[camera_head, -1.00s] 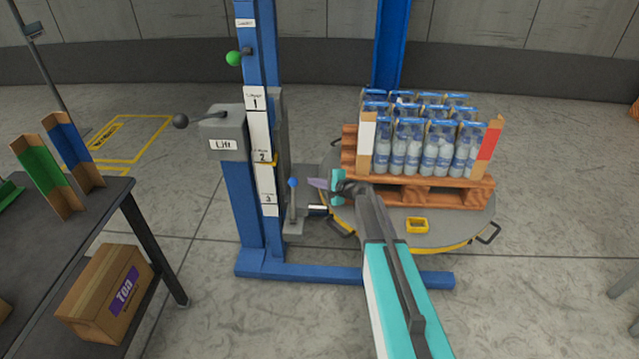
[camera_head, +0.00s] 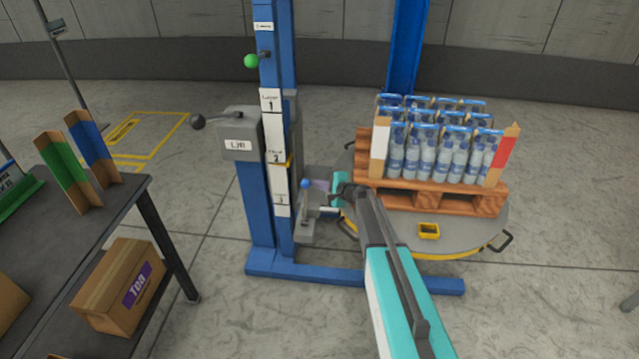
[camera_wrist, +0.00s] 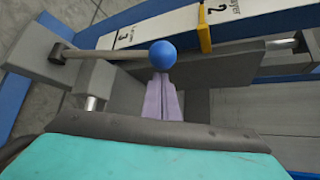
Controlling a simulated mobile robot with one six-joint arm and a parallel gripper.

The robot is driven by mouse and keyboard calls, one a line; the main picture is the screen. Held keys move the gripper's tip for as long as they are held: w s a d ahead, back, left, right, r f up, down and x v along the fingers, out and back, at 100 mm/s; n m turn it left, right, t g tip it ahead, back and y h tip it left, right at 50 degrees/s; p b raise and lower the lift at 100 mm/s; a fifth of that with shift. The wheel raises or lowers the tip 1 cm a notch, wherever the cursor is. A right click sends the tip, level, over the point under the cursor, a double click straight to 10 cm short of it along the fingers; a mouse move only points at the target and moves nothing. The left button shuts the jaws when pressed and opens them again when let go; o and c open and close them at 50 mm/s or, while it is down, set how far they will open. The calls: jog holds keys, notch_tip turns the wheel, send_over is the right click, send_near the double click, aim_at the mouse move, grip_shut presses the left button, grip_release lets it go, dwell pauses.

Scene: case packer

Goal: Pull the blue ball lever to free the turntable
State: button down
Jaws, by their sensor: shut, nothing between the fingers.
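The blue ball lever (camera_head: 305,184) stands at the foot of the blue column, just left of my gripper (camera_head: 318,185). In the wrist view the blue ball (camera_wrist: 162,55) is at the tips of my gripper (camera_wrist: 162,78), whose pale purple fingers are together with nothing between them. The fingertips look very near or touching the ball; I cannot tell which. The lever's rod (camera_wrist: 100,55) runs left from the ball. The round turntable (camera_head: 470,232) carries a wooden pallet (camera_head: 430,200) with several packs of bottles (camera_head: 432,155).
A grey lift box (camera_head: 240,135) with a black knob lever is on the column (camera_head: 255,220). A green ball lever (camera_head: 251,61) is higher up. A dark table (camera_head: 120,200) with a cardboard box (camera_head: 118,282) below stands left. Two looped handles stick out from the turntable edge.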

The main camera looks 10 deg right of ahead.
jog(key=shift+s+a+r, duration=0.15)
jog(key=shift+s+a, duration=0.05)
jog(key=shift+a, duration=0.1)
